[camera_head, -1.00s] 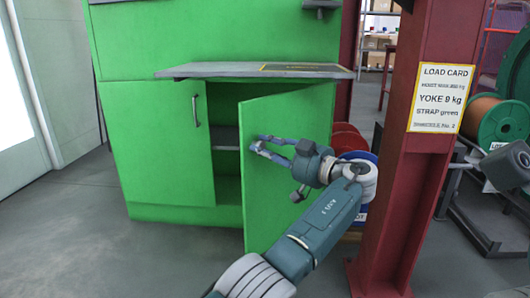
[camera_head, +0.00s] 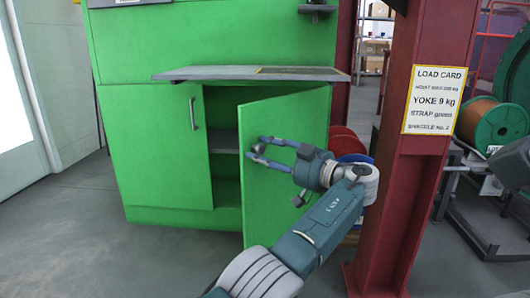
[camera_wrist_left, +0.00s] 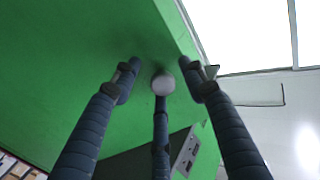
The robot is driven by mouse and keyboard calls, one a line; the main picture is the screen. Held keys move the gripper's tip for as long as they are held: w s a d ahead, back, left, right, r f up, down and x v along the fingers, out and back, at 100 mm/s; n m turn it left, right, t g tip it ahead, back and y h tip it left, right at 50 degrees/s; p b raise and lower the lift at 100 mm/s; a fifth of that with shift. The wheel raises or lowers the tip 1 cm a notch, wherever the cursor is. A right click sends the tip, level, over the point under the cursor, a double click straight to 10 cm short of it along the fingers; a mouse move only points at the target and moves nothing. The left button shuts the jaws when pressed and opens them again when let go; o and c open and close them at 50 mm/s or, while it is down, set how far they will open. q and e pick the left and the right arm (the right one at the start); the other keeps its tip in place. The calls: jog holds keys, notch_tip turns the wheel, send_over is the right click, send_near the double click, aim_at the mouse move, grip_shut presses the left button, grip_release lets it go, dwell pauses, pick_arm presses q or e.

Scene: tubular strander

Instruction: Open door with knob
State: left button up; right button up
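The green cabinet's right door (camera_head: 285,170) stands ajar, swung out toward me, with a dark gap at its left edge. Its small round knob (camera_head: 257,149) sits near that edge; in the left wrist view the knob (camera_wrist_left: 163,84) is pale and round. My left gripper (camera_head: 256,148) is at the knob, with its fingers spread on either side. In the left wrist view my left gripper (camera_wrist_left: 160,82) has two fingers apart from the knob and a third below it, whose contact I cannot tell. My right gripper is not in view.
The cabinet's left door (camera_head: 158,145) is shut and has a bar handle. A grey worktop (camera_head: 215,74) juts out above the doors. A red column (camera_head: 405,170) with a load card stands close right of my arm. The floor (camera_head: 75,240) at left is clear.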

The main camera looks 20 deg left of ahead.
aim_at(252, 113)
pick_arm(q)
jog(key=shift+r, duration=0.25)
jog(key=shift+r, duration=0.15)
notch_tip(252, 113, up, 9)
jog(key=shift+s+f, duration=0.1)
jog(key=shift+r, duration=0.45)
